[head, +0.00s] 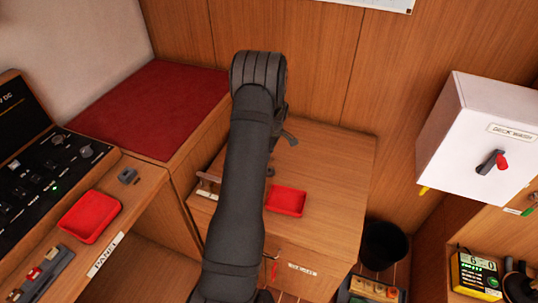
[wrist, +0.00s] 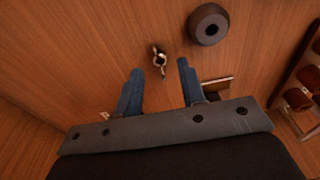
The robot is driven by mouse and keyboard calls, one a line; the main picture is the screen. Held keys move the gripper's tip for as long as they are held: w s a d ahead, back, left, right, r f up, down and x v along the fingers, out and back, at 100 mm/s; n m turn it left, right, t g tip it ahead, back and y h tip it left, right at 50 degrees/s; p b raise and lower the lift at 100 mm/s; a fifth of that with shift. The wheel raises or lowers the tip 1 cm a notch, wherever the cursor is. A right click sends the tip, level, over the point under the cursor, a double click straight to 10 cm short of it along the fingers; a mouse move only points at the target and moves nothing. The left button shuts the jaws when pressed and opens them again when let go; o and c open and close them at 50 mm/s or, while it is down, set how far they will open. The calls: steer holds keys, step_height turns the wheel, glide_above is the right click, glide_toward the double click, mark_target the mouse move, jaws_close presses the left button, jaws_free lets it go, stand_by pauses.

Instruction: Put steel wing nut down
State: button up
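The steel wing nut (wrist: 159,61) is a small shiny metal piece on the wooden surface in the wrist view. It lies just beyond and between my fingertips, apart from both. My gripper (wrist: 159,68) shows two blue fingers spread wide, open and empty. In the head view my dark arm reaches over the wooden cabinet top (head: 335,165), and I cannot make out the wing nut there. How high the fingertips are above the wood is hard to tell.
A dark round piece with a hollow centre (wrist: 208,24) sits close to the wing nut. A red tray (head: 286,201) is on the cabinet top, right of my arm. Another red tray (head: 90,217) is on the panel desk. A white switch box (head: 480,135) hangs at right.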

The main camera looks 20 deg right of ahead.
step_height(320, 180, up, 10)
steer(key=shift+s+d, duration=0.45)
steer(key=shift+f, duration=0.15)
steer(key=f, duration=0.8)
steer(key=w+a+f, duration=0.1)
steer(key=f, duration=0.3)
steer(key=shift+r, duration=1.65)
